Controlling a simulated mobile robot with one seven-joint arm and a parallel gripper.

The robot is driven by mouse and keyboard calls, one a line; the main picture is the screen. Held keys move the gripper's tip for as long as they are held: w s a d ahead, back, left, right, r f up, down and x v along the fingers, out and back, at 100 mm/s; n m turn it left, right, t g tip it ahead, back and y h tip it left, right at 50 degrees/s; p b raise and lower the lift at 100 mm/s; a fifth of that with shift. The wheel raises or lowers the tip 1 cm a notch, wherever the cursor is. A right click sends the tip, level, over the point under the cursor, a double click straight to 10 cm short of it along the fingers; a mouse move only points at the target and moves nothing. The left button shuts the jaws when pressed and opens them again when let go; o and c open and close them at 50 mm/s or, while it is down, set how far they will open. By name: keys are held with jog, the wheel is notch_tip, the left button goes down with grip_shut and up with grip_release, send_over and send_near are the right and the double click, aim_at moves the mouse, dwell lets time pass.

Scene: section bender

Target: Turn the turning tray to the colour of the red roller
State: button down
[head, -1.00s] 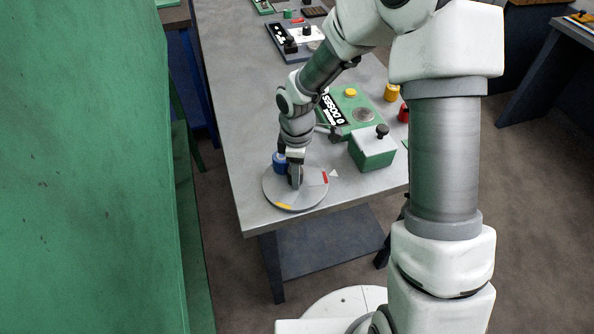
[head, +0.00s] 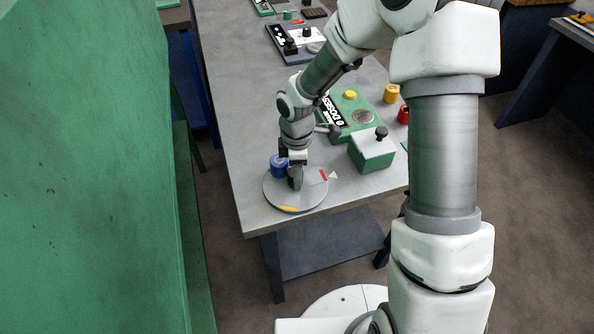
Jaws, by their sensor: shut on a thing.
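The turning tray (head: 310,198) is a round grey disc near the table's front left corner in the head view. A red mark (head: 323,175) lies at its right rim, close to a white triangle (head: 334,175) on the table. A yellow mark (head: 289,208) is at its front rim. A blue roller (head: 278,166) is at the tray's far left edge, beside my gripper. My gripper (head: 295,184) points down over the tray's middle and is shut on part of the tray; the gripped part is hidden. The red roller (head: 403,115) stands on the table at the right.
A green box with a black knob (head: 372,152) stands just right of the tray. Behind it is a green panel (head: 352,112) with a yellow button. A yellow roller (head: 391,93) stands behind the red one. A big green wall (head: 85,170) fills the left.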

jog(key=shift+c, duration=1.8)
grip_release()
notch_tip(320, 180, up, 18)
jog(key=p, duration=0.2)
jog(key=shift+f, duration=0.25)
jog(key=s+d+r+m+t, duration=0.2)
jog(key=s+d+r+m, duration=0.4)
jog(key=s+m, duration=0.3)
jog(key=s+d+r+m+t, duration=0.3)
jog(key=s+d+r+m, duration=0.3)
jog(key=s+m, duration=0.3)
jog(key=shift+s+d+r+t, duration=0.15)
jog(key=shift+s+r+t, duration=0.15)
jog(key=shift+s+r, duration=0.1)
